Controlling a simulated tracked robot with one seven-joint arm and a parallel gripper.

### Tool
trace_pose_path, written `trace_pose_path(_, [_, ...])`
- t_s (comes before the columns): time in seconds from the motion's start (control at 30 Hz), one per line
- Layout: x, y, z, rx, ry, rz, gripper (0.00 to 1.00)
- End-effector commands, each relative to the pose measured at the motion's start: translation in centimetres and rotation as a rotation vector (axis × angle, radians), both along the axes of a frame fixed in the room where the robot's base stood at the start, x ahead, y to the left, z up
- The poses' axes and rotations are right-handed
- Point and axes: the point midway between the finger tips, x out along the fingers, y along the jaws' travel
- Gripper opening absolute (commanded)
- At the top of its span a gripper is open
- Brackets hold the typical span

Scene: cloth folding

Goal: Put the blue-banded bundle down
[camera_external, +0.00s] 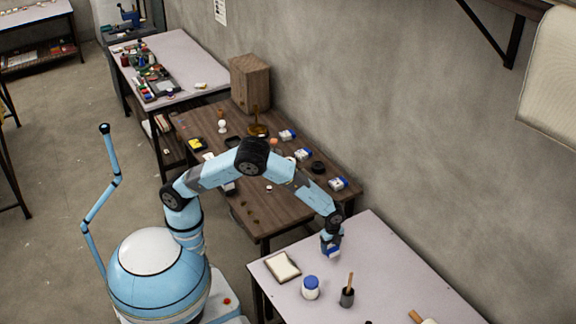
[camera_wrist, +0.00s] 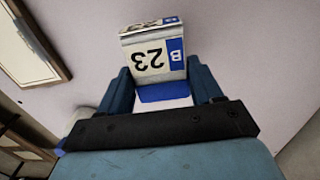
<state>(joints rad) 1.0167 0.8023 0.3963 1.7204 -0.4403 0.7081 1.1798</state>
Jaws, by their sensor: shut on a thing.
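The blue-banded bundle (camera_wrist: 157,62) is white with a blue band and a label reading "23" and "B". It sits between the two fingers of my gripper (camera_wrist: 162,88) in the wrist view, and the fingers are shut on it. In the external view my gripper (camera_external: 331,246) points down over the far left part of the pale table (camera_external: 385,262). A small blue and white part of the bundle (camera_external: 333,253) shows below the fingers. I cannot tell whether its underside touches the table.
A wood-edged square board (camera_external: 283,267), a blue-lidded jar (camera_external: 311,288) and a dark cup with a stick (camera_external: 347,296) stand close by on the pale table. The table is bare to the right of my gripper.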

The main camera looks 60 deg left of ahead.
Motion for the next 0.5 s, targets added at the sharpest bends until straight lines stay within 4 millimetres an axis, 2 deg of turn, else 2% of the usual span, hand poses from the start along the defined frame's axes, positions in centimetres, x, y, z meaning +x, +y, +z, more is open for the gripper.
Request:
trace_pose_path(0.27, [0.8, -0.5, -1.2, 0.001, -0.001, -0.002, 0.34])
trace_pose_path(0.5, [0.7, -0.5, -4.0, 0.001, 0.0, -0.001, 0.34])
